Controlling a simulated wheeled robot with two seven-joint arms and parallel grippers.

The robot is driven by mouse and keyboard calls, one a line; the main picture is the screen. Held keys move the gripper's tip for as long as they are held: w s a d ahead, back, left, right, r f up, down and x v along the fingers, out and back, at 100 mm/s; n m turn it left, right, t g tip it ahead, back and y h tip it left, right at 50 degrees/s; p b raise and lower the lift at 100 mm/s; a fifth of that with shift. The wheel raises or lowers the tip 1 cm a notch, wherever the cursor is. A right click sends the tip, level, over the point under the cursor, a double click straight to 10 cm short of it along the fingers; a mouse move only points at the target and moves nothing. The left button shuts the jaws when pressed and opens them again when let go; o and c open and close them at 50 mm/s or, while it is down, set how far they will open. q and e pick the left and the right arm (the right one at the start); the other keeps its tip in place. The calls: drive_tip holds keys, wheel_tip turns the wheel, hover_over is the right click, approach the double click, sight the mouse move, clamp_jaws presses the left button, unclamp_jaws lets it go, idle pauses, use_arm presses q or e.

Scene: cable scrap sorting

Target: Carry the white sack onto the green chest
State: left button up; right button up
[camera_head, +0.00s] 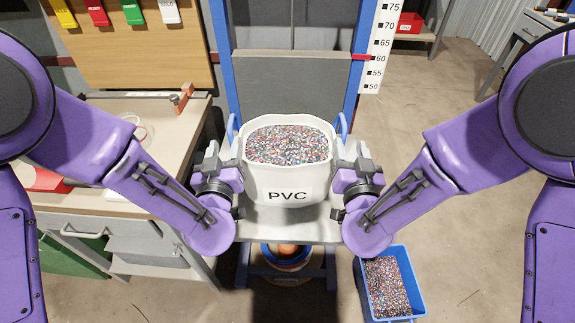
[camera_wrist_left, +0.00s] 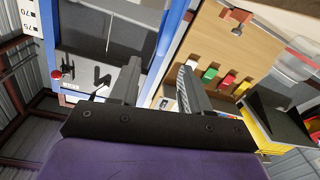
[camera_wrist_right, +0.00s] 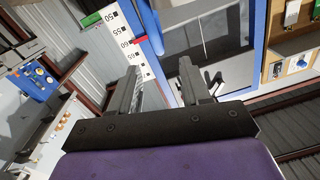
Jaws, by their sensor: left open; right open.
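The white sack (camera_head: 287,185), labelled PVC and full of coloured granules, stands upright on a grey platform (camera_head: 290,222) in the head view. A blue handle rises at its left (camera_head: 232,126) and another at its right (camera_head: 342,124). My left gripper (camera_head: 222,160) is open beside the sack's left side. My right gripper (camera_head: 350,160) is open beside its right side. Neither wrist view shows anything between the fingers. I cannot tell whether the fingers touch the sack. A green surface (camera_head: 72,258), perhaps the green chest, shows partly under the bench at lower left.
A bench (camera_head: 165,125) with a drawer stands at left. A blue bin of granules (camera_head: 412,285) is on the floor at lower right. Blue posts (camera_head: 352,95) and a height scale (camera_head: 377,50) stand behind the sack. The floor at right is mostly clear.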

sight(232, 118)
use_arm(q)
drive_tip(key=w, duration=1)
drive_tip(key=shift+w+a, duration=0.1)
drive_tip(key=shift+w, duration=0.1)
use_arm(e)
drive_tip(key=w, duration=1)
drive_tip(key=shift+w, duration=0.2)
use_arm(q)
drive_tip(key=shift+c, duration=0.3)
use_arm(e)
drive_tip(key=shift+c, duration=0.3)
use_arm(q)
clamp_jaws()
use_arm(e)
drive_tip(key=shift+a, duration=0.1)
clamp_jaws()
drive_tip(key=shift+a, duration=0.15)
use_arm(q)
drive_tip(key=shift+d+r, duration=0.1)
drive_tip(key=shift+d, duration=0.1)
use_arm(e)
drive_tip(key=shift+r, duration=0.1)
